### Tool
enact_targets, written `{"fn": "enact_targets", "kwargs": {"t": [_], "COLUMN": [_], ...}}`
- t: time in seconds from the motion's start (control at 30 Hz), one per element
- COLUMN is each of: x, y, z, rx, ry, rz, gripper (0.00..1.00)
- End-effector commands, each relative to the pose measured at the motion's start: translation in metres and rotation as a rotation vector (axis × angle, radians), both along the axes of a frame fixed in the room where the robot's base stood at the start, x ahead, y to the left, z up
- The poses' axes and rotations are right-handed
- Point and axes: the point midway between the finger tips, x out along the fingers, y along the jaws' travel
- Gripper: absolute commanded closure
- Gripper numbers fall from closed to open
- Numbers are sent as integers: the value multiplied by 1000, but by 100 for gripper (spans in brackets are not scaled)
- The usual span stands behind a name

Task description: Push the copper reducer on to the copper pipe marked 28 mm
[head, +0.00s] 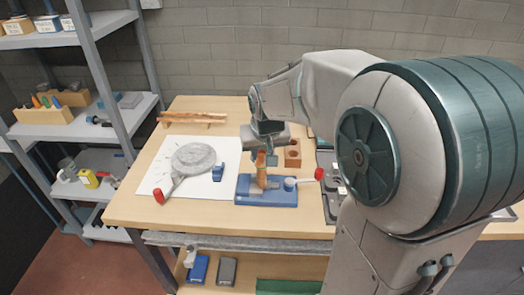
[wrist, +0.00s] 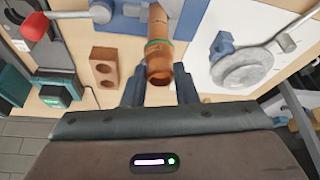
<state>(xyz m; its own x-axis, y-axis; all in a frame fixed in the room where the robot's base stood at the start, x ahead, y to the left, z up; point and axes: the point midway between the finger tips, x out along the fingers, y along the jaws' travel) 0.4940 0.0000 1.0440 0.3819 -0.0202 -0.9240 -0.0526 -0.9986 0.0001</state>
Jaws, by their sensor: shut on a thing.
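The copper reducer (wrist: 159,72) is between the two fingers of my gripper (wrist: 160,86) in the wrist view, its open end facing the camera. My gripper is shut on it. Past it, in line with it, is a copper pipe (wrist: 157,22) with a green band (wrist: 156,45) close to the reducer. I cannot tell how far the reducer sits over the pipe, and no 28 mm mark is readable.
A white sheet (head: 216,192) with a grey round piece (head: 193,158) and a red-ended tool (head: 159,195) lies left. Copper pipes rest on a rack (head: 193,118) at the back. Grey shelves (head: 92,60) stand left.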

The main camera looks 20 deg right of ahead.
Motion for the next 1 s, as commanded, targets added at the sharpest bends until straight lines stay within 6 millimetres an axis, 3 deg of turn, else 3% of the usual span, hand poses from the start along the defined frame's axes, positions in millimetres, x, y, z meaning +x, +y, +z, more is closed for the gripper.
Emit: {"fn": "enact_targets", "kwargs": {"t": [0.33, 0.37, 0.43, 0.47, 0.77, 1.0], "x": [0, 0, 0, 0, -1, -13], "y": [0, 0, 0, 0, 0, 1], "z": [-5, -5, -5, -5, -3, 29], "rx": [0, 0, 0, 0, 0, 1], "ry": [2, 2, 2, 2, 0, -5], "rz": [0, 0, 0, 0, 0, -1], "gripper": [96, 71, 52, 48, 48, 48]}}
